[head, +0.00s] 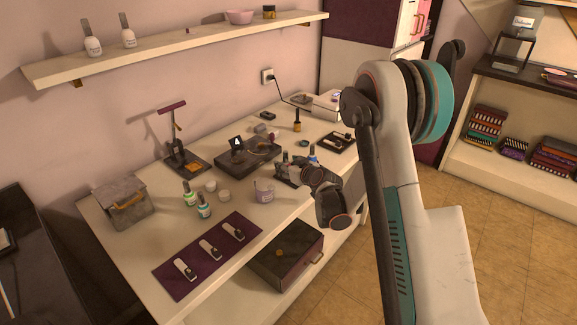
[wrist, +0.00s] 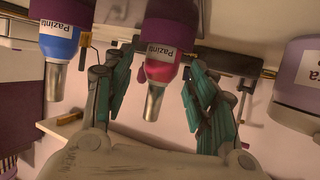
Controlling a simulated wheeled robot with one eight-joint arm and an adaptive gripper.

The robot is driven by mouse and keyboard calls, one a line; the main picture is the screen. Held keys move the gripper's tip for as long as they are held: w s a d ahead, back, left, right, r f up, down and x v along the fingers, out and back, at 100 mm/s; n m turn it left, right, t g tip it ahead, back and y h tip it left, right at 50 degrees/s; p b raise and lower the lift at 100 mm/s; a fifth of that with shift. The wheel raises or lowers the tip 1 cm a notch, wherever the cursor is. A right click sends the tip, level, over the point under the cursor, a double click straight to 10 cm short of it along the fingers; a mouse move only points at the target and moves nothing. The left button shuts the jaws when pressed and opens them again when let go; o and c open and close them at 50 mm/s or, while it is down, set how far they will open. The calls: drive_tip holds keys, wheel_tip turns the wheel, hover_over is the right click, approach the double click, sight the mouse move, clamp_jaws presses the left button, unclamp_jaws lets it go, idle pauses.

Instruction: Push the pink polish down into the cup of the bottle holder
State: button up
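The pink polish (wrist: 160,72) shows in the wrist view as a bottle with a white "Pazinta" label, a silver end and a dark purple part at its other end. My gripper (wrist: 158,82) has its teal-padded fingers on either side of it, with visible gaps between them and the silver end. In the head view my gripper (head: 290,177) is low over the table's right half and hides the pink polish. I cannot make out the holder's cup clearly; whether the purple part belongs to it, I cannot tell.
A blue polish (wrist: 60,48) is close to my left finger; it also shows in the head view (head: 312,156). A lavender jar (head: 264,191) stands left of my gripper.

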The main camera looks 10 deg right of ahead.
drive_tip(key=shift+s, duration=0.1)
drive_tip(key=v, duration=1.1)
drive_tip(key=shift+s+d+r, duration=0.15)
drive_tip(key=shift+s, duration=0.2)
